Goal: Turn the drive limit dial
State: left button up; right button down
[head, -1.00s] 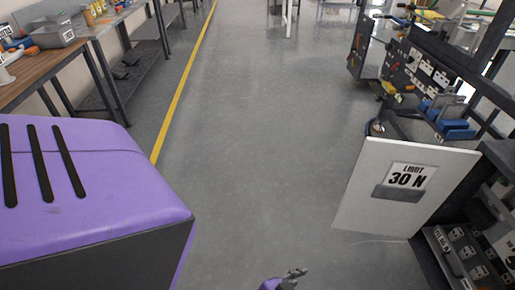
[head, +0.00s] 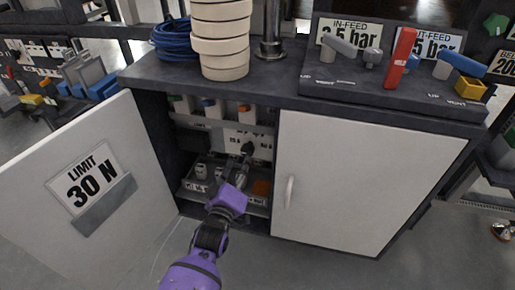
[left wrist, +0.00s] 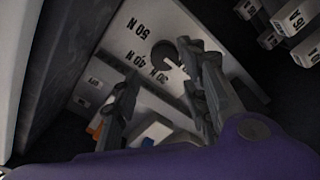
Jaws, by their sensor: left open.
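The drive limit dial (head: 247,148) is a small dark knob on a pale panel inside the open cabinet. In the left wrist view the dial (left wrist: 165,53) sits on a white plate (left wrist: 125,45) marked 30 N, 40 N and 50 N; which mark it points at is unclear. My left gripper (head: 243,168) reaches into the cabinet, just below the dial in the head view. In the left wrist view its open fingers (left wrist: 160,70) lie either side of the dial's near side, with no clear contact. A card (head: 90,182) on the open door reads LIMIT 30 N. My right gripper is out of view.
The open left door (head: 130,155) stands beside my arm, and the closed right door (head: 360,180) bounds the other side. Bins of parts (head: 200,175) sit below the panel, and a shelf with coloured parts (head: 212,108) above it. Levers (head: 400,60) stand on top.

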aim_at(248, 152)
pick_arm(q)
jog(key=b+x, duration=0.2)
jog(key=x, duration=0.4)
jog(key=shift+f, duration=0.15)
jog(key=shift+w+d+b, duration=0.2)
jog(key=shift+w+b, duration=0.1)
jog(key=shift+w, duration=0.3)
jog(key=shift+r, duration=0.25)
jog(key=c, duration=1)
